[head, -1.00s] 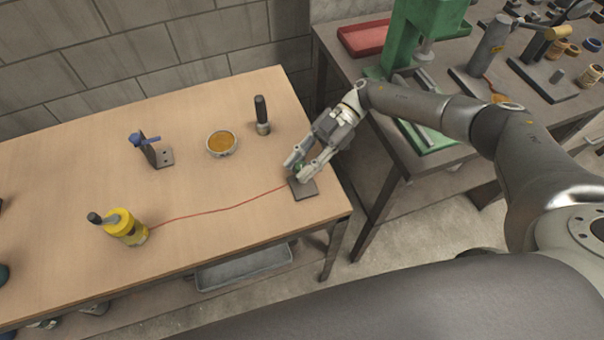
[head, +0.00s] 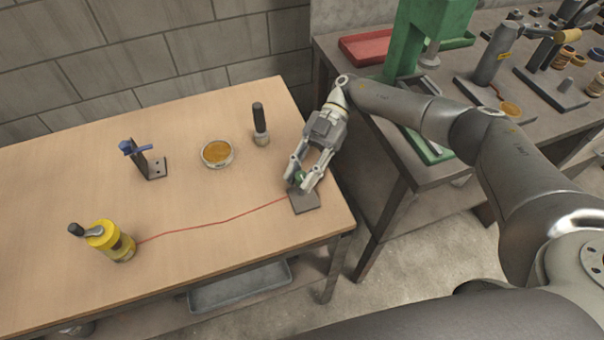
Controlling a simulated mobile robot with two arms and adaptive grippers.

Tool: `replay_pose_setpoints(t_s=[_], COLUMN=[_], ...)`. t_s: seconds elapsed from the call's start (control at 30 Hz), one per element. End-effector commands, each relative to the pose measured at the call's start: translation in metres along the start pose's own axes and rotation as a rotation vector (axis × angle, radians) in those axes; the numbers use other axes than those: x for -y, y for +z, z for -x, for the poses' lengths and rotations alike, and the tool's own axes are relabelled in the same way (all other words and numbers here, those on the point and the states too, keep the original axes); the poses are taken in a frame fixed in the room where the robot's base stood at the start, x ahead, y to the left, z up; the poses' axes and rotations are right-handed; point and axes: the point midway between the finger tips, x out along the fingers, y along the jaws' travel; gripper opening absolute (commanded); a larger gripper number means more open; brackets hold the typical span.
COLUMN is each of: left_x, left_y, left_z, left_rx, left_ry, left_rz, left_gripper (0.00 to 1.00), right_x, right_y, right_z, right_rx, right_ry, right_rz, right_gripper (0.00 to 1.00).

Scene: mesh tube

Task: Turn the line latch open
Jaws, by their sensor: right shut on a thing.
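The line latch is a small fitting with a green part (head: 299,177) on a dark square base plate (head: 305,203), near the right end of the wooden table. A thin red line (head: 215,222) runs from the plate to a yellow canister with a dark knob (head: 108,238) on the left. My right gripper (head: 299,184) reaches down from above and is shut on the green part, whose shape its fingers mostly hide. How far the latch is turned cannot be made out. My left gripper is not in view.
The wooden table (head: 70,182) also holds a bracket with a blue lever (head: 138,155), a round dish of amber stuff (head: 216,154) and a black-handled tool (head: 260,124). A dark bench with a green press (head: 415,40) stands to the right, across a gap.

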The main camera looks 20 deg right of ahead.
Motion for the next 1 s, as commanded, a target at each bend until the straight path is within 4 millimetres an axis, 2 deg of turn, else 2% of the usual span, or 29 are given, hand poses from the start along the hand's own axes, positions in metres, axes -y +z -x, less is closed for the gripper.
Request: replay_pose_setpoints(t_s=[0.03, 0.07, 0.23, 0.63, 1.0], left_x=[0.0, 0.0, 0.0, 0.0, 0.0], left_y=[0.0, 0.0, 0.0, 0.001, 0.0], left_z=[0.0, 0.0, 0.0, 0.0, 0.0], left_rx=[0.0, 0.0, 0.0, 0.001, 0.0], left_ry=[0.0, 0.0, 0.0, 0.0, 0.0], left_rz=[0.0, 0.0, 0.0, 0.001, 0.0], left_gripper=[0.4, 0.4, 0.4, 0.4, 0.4], right_x=[0.0, 0.0, 0.0, -0.001, -0.001], right_y=[-0.001, -0.001, -0.001, 0.0, 0.0], right_z=[0.0, 0.0, 0.0, 0.004, 0.051], right_rx=[-0.002, -0.002, -0.001, 0.0, 0.001], right_ry=[-0.001, 0.0, 0.0, 0.001, 0.002], right_rz=[0.003, 0.003, 0.002, 0.0, 0.0], right_gripper=[0.01, 0.27, 0.47, 0.47, 0.47])
